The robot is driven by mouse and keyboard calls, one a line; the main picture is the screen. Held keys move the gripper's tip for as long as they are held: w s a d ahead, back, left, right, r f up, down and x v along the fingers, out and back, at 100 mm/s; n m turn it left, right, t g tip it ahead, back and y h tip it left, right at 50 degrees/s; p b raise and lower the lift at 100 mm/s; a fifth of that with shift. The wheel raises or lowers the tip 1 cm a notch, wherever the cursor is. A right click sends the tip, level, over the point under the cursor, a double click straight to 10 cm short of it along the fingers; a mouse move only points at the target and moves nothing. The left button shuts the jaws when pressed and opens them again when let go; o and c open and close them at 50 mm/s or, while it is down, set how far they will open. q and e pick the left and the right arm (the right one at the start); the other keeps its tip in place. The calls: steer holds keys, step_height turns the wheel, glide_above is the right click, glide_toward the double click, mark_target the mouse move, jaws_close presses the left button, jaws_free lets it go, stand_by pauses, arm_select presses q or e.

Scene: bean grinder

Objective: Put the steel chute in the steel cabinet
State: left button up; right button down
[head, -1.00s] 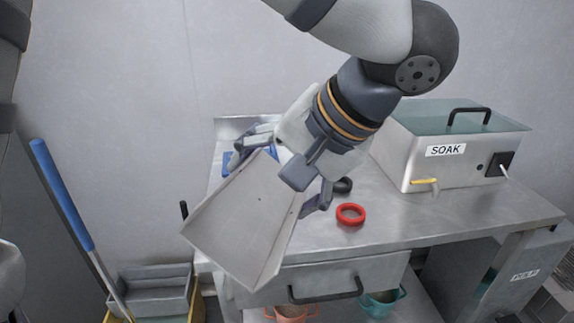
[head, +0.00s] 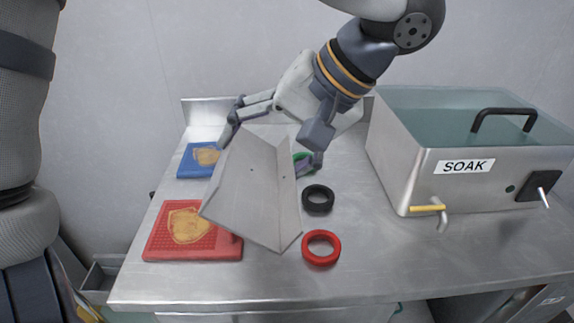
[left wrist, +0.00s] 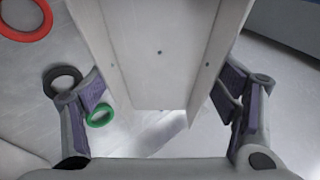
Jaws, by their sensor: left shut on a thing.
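The steel chute (head: 252,190) is a plain grey open channel with raised sides. My left gripper (head: 268,150) is shut on its upper end, one finger at each side, and the chute hangs tilted over the steel table, partly covering a red pad. In the left wrist view the chute (left wrist: 155,60) runs between the two fingers of my left gripper (left wrist: 162,97). I cannot make out a steel cabinet in the views now. My right gripper is not in view.
The table (head: 400,265) holds a red pad (head: 163,240), a blue pad (head: 187,160), a red ring (head: 321,248), a black ring (head: 318,199) and a green ring (left wrist: 100,116). The SOAK tank (head: 405,165) stands at the right. The table's front right is clear.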

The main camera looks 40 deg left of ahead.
mark_target(261, 163)
arm_select(q)
steer(key=f, duration=0.1)
steer(key=w+a+f, duration=0.1)
steer(key=a+f, duration=0.1)
steer(key=f, duration=0.1)
steer(key=shift+w+a, duration=0.15)
steer(key=shift+w, duration=0.15)
steer(key=f, duration=0.2)
steer(key=f+b, duration=0.1)
steer(key=shift+w+a+f, duration=0.15)
steer(key=shift+a+f, duration=0.2)
steer(key=shift+f, duration=0.05)
steer(key=shift+r, duration=0.15)
steer(key=o, duration=1.5)
